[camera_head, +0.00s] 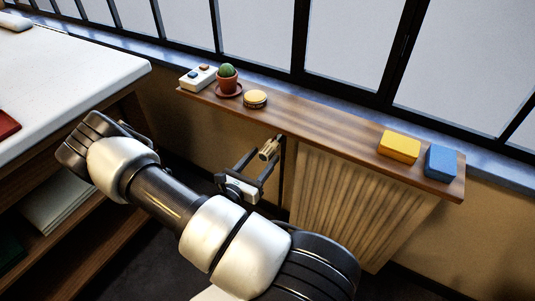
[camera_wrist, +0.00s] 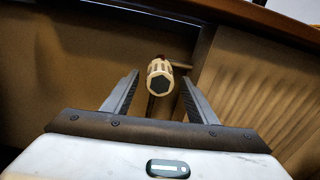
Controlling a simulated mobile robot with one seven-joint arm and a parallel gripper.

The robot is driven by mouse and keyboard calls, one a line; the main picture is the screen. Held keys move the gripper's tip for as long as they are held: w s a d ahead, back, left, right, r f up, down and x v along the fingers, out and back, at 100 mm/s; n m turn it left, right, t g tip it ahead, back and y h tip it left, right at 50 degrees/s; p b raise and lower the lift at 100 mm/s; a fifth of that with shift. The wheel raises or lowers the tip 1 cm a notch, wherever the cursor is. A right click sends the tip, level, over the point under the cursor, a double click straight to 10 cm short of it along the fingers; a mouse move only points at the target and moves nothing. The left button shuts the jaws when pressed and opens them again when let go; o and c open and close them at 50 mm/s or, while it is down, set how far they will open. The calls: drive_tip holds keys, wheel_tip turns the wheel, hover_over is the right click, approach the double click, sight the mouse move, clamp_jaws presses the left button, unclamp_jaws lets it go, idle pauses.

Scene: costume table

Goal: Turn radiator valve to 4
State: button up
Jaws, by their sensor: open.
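The radiator valve knob (camera_head: 269,149) is a small cream, ribbed cylinder at the upper left end of the radiator (camera_head: 350,205), below the wooden shelf. In the wrist view the knob (camera_wrist: 160,76) faces the camera with a dark end cap, and a little red shows behind it. My gripper (camera_head: 257,163) is open, with one finger on each side of the knob. In the wrist view the fingers of my gripper (camera_wrist: 159,88) stand apart from the knob, with a gap on both sides. No numbers on the knob can be read.
The wooden shelf (camera_head: 320,132) above holds a white box with buttons (camera_head: 198,77), a potted cactus (camera_head: 227,80), a round tin (camera_head: 255,99), a yellow box (camera_head: 399,147) and a blue box (camera_head: 441,161). A white-topped table (camera_head: 70,70) stands left. A pipe runs below the knob.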

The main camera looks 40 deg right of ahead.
sight(263, 158)
drive_tip(key=shift+x, duration=1.85)
drive_tip(key=c, duration=1.1)
drive_tip(key=shift+o, duration=0.2)
